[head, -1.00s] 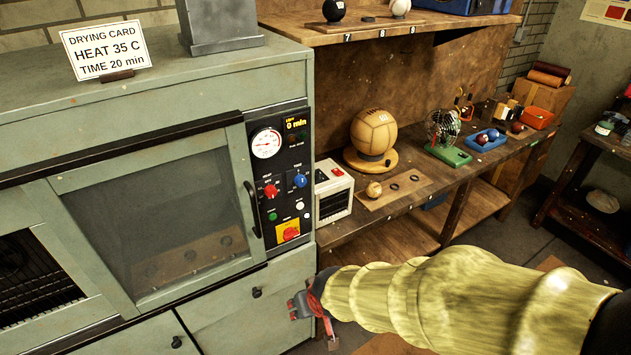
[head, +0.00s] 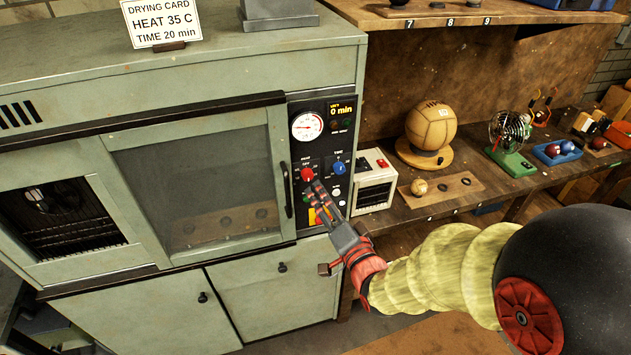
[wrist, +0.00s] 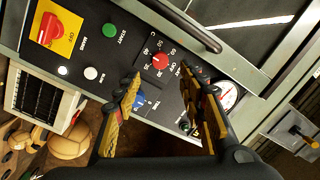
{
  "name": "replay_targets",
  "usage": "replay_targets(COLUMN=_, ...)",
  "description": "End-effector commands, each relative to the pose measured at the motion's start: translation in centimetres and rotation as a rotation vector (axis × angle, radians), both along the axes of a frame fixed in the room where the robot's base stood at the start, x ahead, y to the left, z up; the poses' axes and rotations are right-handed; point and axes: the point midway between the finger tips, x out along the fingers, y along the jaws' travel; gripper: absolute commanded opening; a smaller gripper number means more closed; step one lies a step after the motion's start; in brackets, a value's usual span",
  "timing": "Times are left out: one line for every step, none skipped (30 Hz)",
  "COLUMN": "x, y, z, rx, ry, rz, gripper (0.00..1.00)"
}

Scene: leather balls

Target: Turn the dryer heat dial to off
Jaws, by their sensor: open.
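The red heat dial (head: 307,174) is on the black control panel (head: 333,140) of the green dryer (head: 190,75), left of the blue time dial (head: 339,167). In the wrist view the red dial (wrist: 160,62) has numbers around it; its pointer setting is too small to read. My gripper (head: 316,190) is raised in front of the panel, just below the red dial. In the wrist view my gripper (wrist: 174,85) is open and empty, with the red dial ahead between the fingertip directions.
A round gauge (head: 307,125) and a display reading 0 min sit above the dials. A red-on-yellow switch (wrist: 52,28), a green button (wrist: 110,31) and a white button (wrist: 91,73) are nearby. The door handle (head: 287,190) stands out left of the panel.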

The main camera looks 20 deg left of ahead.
Motion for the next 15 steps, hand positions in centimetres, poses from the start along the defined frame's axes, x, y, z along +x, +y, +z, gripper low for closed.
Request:
replay_targets(x=0.5, y=0.5, z=0.0, rx=-0.001, ry=-0.001, rz=0.001, gripper=0.41)
replay_targets(x=0.9, y=0.8, z=0.0, rx=-0.001, ry=-0.001, rz=0.001, gripper=0.41)
replay_targets(x=1.4, y=1.2, z=-0.1, rx=-0.001, ry=0.000, rz=0.002, gripper=0.41)
replay_targets(x=1.8, y=1.5, z=-0.1, rx=-0.002, ry=0.000, rz=0.002, gripper=0.41)
replay_targets(x=2.1, y=1.8, z=-0.1, rx=-0.002, ry=0.000, rz=0.002, gripper=0.41)
replay_targets(x=2.7, y=2.2, z=0.0, rx=-0.002, ry=-0.001, rz=0.002, gripper=0.41)
replay_targets(x=3.0, y=2.4, z=-0.1, rx=-0.002, ry=0.000, rz=0.002, gripper=0.41)
replay_targets(x=3.4, y=2.7, z=-0.1, rx=-0.003, ry=0.000, rz=0.001, gripper=0.41)
replay_targets(x=3.8, y=3.0, z=-0.1, rx=-0.004, ry=0.000, rz=0.001, gripper=0.41)
replay_targets(x=4.1, y=3.2, z=-0.1, rx=-0.003, ry=-0.001, rz=0.000, gripper=0.41)
replay_targets(x=4.3, y=3.4, z=-0.1, rx=-0.003, ry=-0.001, rz=0.000, gripper=0.41)
replay_targets(x=4.7, y=3.7, z=0.0, rx=-0.003, ry=-0.001, rz=0.000, gripper=0.41)
replay_targets(x=4.9, y=3.8, z=0.0, rx=-0.003, ry=-0.001, rz=-0.001, gripper=0.41)
replay_targets(x=5.0, y=3.9, z=0.0, rx=-0.003, ry=-0.001, rz=-0.001, gripper=0.41)
replay_targets(x=5.2, y=4.1, z=0.0, rx=-0.004, ry=0.000, rz=0.000, gripper=0.41)
